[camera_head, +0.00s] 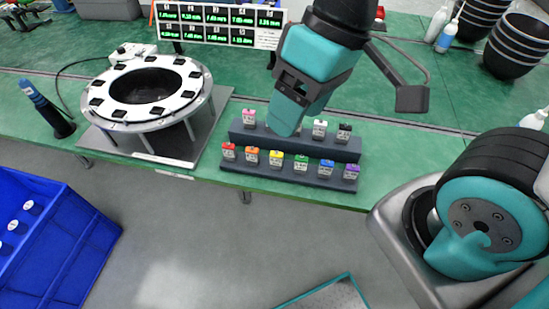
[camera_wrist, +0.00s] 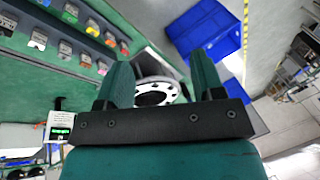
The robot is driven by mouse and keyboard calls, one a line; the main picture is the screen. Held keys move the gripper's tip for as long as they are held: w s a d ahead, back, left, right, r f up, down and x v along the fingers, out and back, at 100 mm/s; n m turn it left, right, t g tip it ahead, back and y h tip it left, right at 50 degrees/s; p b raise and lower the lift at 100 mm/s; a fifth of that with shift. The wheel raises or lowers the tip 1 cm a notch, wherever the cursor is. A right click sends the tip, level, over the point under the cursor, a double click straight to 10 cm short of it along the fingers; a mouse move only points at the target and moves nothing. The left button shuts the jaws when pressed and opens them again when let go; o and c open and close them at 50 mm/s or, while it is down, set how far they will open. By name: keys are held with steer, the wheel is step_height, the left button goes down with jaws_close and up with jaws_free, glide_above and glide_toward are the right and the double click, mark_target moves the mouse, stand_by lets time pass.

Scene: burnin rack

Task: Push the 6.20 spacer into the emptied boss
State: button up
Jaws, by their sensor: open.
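The white ring fixture (camera_head: 150,68) stands on legs on a grey plate at the left of the green bench, with several dark bosses around its rim. It also shows between my fingers in the wrist view (camera_wrist: 141,91). I cannot tell which boss is empty. Capped spacers stand in a dark two-step rack (camera_head: 340,150). Their labels are too small to read, so I cannot tell the 6.20 spacer. My gripper (camera_head: 285,128) hangs in front of the rack's back row, hiding part of it.
A display board (camera_head: 218,24) with green readouts stands behind the fixture. A blue and black tool (camera_head: 46,108) stands at the bench's left edge. A blue bin (camera_head: 50,240) is on the floor at left. Black bowls (camera_head: 517,45) and bottles are at back right.

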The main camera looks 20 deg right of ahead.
steer(key=w+f+m, duration=0.4)
steer(key=w, duration=0.2)
steer(key=m+h+p, duration=0.2)
steer(key=m+h, duration=0.2)
steer(key=m, duration=0.5)
glide_above(277, 151)
step_height(277, 151, down, 20)
steer(key=shift+a+r, duration=0.1)
steer(key=shift+r, duration=0.1)
steer(key=shift+f, duration=0.15)
step_height(277, 151, down, 9)
steer(key=b, duration=0.7)
